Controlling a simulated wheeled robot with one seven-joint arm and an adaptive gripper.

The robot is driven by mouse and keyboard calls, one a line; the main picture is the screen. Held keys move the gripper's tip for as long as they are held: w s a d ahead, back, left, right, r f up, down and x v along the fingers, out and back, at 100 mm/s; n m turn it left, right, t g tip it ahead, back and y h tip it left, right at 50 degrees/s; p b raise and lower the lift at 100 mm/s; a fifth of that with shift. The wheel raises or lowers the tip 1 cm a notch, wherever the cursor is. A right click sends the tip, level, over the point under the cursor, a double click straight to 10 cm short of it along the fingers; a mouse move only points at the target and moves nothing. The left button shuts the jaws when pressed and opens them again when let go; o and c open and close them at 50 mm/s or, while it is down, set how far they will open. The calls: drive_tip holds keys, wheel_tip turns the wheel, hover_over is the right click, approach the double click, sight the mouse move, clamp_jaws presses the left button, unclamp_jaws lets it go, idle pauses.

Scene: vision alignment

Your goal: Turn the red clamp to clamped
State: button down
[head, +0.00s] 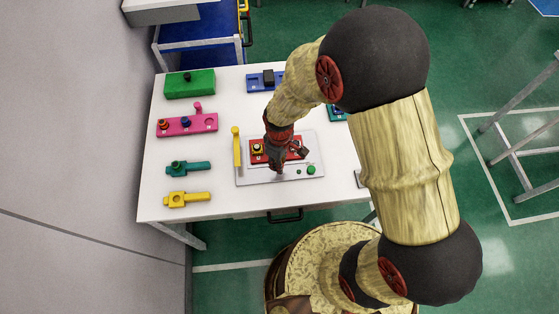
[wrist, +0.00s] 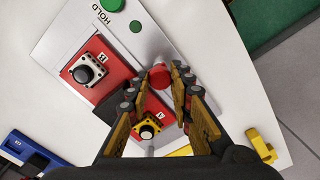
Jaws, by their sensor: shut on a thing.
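The red clamp (wrist: 159,76) shows in the wrist view as a round red knob on the edge of the grey fixture plate (wrist: 172,45). My gripper (wrist: 157,82) is shut on it, with a fingertip on each side. Its lower part and which way it is turned cannot be made out. In the head view my gripper (head: 278,168) is over the front middle of the fixture plate (head: 249,178), and it hides the clamp there.
A red block A (wrist: 153,106) with a yellow-based knob and a red block B (wrist: 107,60) with a white-based knob sit on the plate. A green button (head: 311,170) is at its right. An upright yellow bar (head: 237,150) stands left. Coloured fixtures line the table's left side.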

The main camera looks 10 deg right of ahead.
drive_tip(key=shift+n, duration=0.8)
drive_tip(key=c, duration=1.7)
unclamp_jaws()
drive_tip(key=shift+o, duration=0.7)
wheel_tip(320, 180, up, 12)
